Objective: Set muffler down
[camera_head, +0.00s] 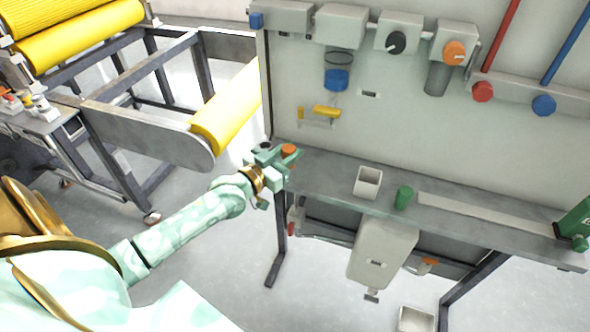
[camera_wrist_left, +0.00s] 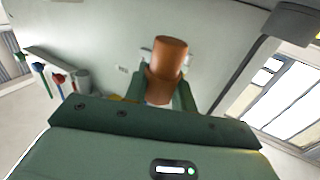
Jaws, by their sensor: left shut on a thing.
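The muffler appears to be the orange-brown cylinder; its orange top (camera_head: 289,150) shows at the left end of the grey work ledge. In the left wrist view the muffler (camera_wrist_left: 168,58) stands between the fingers, slightly tilted in the picture. My left gripper (camera_head: 282,164) is shut on it, and the fingers also show in the wrist view (camera_wrist_left: 161,94). The gripper is at the left end of the ledge (camera_head: 327,178); I cannot tell whether the muffler touches the surface. My right gripper is not in view.
A white open cup (camera_head: 367,182), a green cylinder (camera_head: 403,198) and a long pale strip (camera_head: 490,215) are on the ledge. A green box (camera_head: 576,222) stands at its right end. An upright panel (camera_head: 400,130) backs the ledge. A yellow roll (camera_head: 228,110) is left of it.

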